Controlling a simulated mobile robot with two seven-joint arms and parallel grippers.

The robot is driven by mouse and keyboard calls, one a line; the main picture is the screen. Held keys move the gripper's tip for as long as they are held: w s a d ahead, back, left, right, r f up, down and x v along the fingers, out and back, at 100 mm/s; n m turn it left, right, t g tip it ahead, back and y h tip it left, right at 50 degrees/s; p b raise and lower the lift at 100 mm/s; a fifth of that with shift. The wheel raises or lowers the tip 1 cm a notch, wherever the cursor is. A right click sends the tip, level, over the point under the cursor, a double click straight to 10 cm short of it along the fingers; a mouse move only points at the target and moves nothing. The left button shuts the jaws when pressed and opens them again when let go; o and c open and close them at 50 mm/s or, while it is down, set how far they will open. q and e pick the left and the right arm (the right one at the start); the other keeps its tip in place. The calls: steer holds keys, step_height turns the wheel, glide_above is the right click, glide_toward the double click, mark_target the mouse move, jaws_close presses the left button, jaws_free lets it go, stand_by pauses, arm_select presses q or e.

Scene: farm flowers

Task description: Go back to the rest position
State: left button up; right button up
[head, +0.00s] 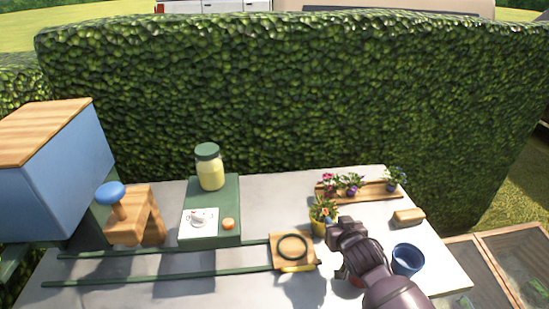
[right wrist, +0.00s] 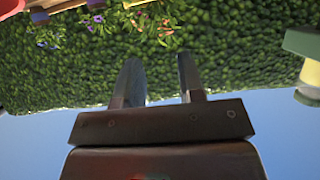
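My right gripper (head: 347,231) is over the right half of the grey table, in front of the potted flowers. In the right wrist view its two fingers stand apart with nothing between them (right wrist: 160,78). That view is upside down, with hedge and sky beyond the fingers. A yellow pot with orange flowers (head: 319,227) stands just left of the gripper in the head view. A wooden tray (head: 385,193) with several flowers is behind it. Part of a reddish thing under my right arm is hidden. My left gripper is not in view.
A blue pot (head: 407,260) and a tan block (head: 408,216) are right of my arm. A wooden board with a dark ring (head: 272,250) sits on green rails. A jar (head: 209,168), a wooden stand (head: 148,226) and a blue box (head: 60,175) are left. A hedge (head: 270,90) borders the back.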

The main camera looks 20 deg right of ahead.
steer(key=s+a+f+n+y, duration=0.1)
steer(key=s+a, duration=0.1)
steer(key=s, duration=0.1)
steer(key=s+a+f+n+y, duration=0.1)
steer(key=s+a+f, duration=0.1)
steer(key=s, duration=0.1)
steer(key=s+a+f+n+y, duration=0.1)
steer(key=s+a+f+n, duration=0.1)
steer(key=s+a, duration=0.1)
steer(key=shift+s, duration=0.55)
steer(key=s+a+f+g, duration=0.1)
steer(key=s+f, duration=0.4)
steer(key=s, duration=0.4)
steer(key=shift+f, duration=0.1)
